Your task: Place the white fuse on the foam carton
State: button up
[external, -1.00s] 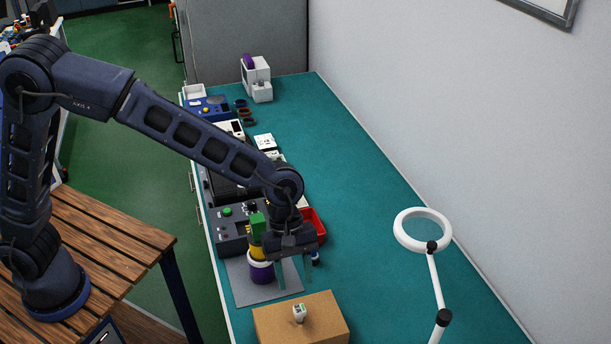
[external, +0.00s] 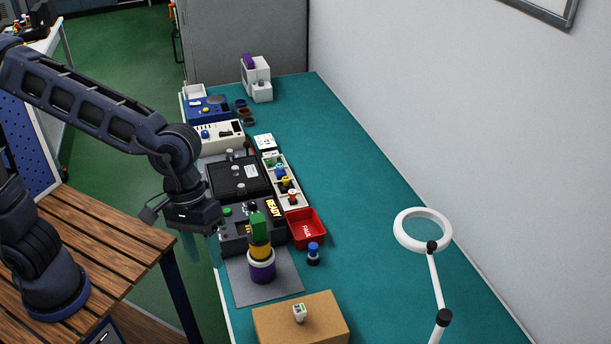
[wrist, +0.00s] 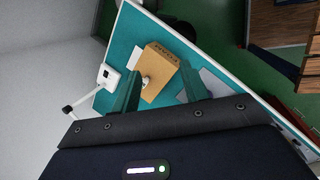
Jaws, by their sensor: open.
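The white fuse (external: 299,313) stands on top of the brown foam carton (external: 330,325) at the front of the bench. In the wrist view the fuse (wrist: 146,82) and the carton (wrist: 165,63) show beyond my fingers. My gripper (external: 203,245) is open and empty. It hangs at the bench's left edge, up and to the left of the carton and well apart from the fuse. In the wrist view both fingers of my gripper (wrist: 160,72) are spread with nothing between them.
A stack of purple, white, yellow and green pieces (external: 261,250) stands on a grey mat (external: 244,290). A blue-topped piece (external: 313,253) and a red bin (external: 305,228) are nearby. A ring lamp (external: 423,229) stands at right. The bench's right side is mostly clear.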

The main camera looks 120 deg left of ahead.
jog(key=s+d+m, duration=0.3)
jog(key=s+m, duration=0.3)
jog(key=s, duration=0.4)
jog(key=s+d+m+t+y, duration=0.1)
jog(key=s+d+m, duration=0.3)
jog(key=s, duration=0.5)
jog(key=s+d+r+m+y, duration=0.1)
jog(key=s+d+m, duration=0.3)
jog(key=s+m, duration=0.3)
jog(key=shift+s+m, duration=0.4)
jog(key=shift+s, duration=1.4)
jog(key=shift+r, duration=0.1)
